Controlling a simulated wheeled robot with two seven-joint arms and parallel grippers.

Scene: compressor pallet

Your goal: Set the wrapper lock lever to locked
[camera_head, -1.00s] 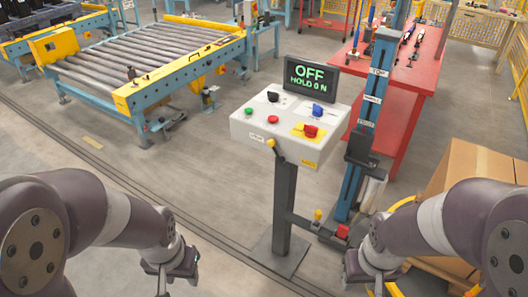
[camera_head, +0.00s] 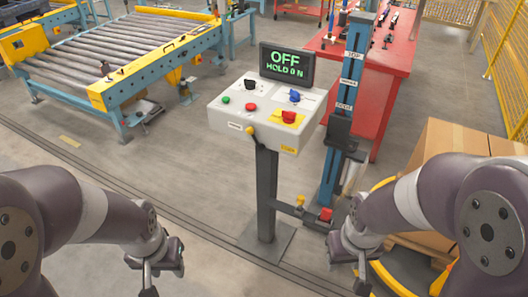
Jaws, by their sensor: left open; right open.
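A control box (camera_head: 228,113) stands on a dark post, and its screen (camera_head: 286,65) reads "OFF" and "HOLD ON". It carries a black knob (camera_head: 250,84), a blue knob (camera_head: 294,95) and a red knob (camera_head: 289,117) on a yellow plate. A yellow-tipped lever (camera_head: 251,131) sits on its front edge. Lower down, a yellow knob (camera_head: 300,200) stands on a side bar by the post; I cannot tell which one is the wrapper lock lever. My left gripper (camera_head: 150,284) is open and empty, left of the post. My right gripper (camera_head: 362,276) is open and empty, right of the post. Neither touches the controls.
A blue mast (camera_head: 337,125) with labels stands just right of the box, with a red block (camera_head: 325,214) near its foot. Cardboard boxes (camera_head: 455,140) are at right. A roller conveyor (camera_head: 120,50) and a red table (camera_head: 390,60) are behind. Floor left of the post is clear.

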